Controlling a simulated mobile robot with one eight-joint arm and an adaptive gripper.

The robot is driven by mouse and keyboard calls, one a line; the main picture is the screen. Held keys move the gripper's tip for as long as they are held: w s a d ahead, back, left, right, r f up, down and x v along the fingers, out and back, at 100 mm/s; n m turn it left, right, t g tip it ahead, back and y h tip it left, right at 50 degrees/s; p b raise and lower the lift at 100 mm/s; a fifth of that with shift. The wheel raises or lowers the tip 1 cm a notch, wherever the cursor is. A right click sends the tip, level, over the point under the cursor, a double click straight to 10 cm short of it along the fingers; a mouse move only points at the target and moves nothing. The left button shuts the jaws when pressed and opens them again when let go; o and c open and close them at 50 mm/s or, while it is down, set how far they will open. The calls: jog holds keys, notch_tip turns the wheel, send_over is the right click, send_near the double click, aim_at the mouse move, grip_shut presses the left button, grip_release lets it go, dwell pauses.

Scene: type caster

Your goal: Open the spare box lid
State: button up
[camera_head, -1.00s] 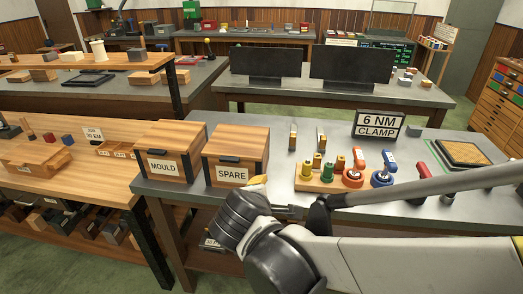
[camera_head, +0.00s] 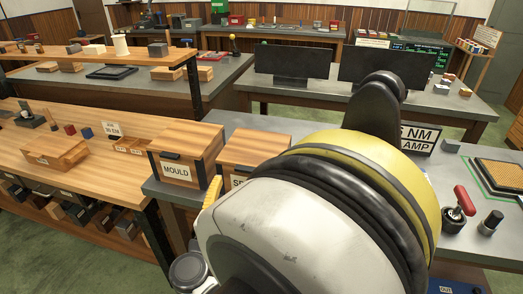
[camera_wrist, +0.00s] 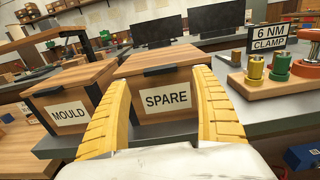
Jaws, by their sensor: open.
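The spare box (camera_wrist: 165,104) is a wooden box with a white SPARE label, seen in the wrist view between my fingers. Its lid (camera_wrist: 158,58) is shut, with a dark handle (camera_wrist: 160,70) at the front edge. My gripper (camera_wrist: 165,105) has two yellow ribbed fingers, open and empty, in front of the box; I cannot tell the exact gap. In the head view the spare box (camera_head: 252,150) is partly hidden by my arm, and only a yellow sliver of my gripper (camera_head: 212,192) shows.
The mould box (camera_head: 187,150) stands closed just left of the spare box. Two dark screens (camera_head: 292,66) stand on the bench behind.

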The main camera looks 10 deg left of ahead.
aim_at(244, 172)
jog(key=w, duration=0.3)
jog(key=w+b, duration=0.1)
jog(key=w, duration=0.1)
jog(key=shift+w+d, duration=0.25)
jog(key=shift+w, duration=0.1)
jog(key=c, duration=1.4)
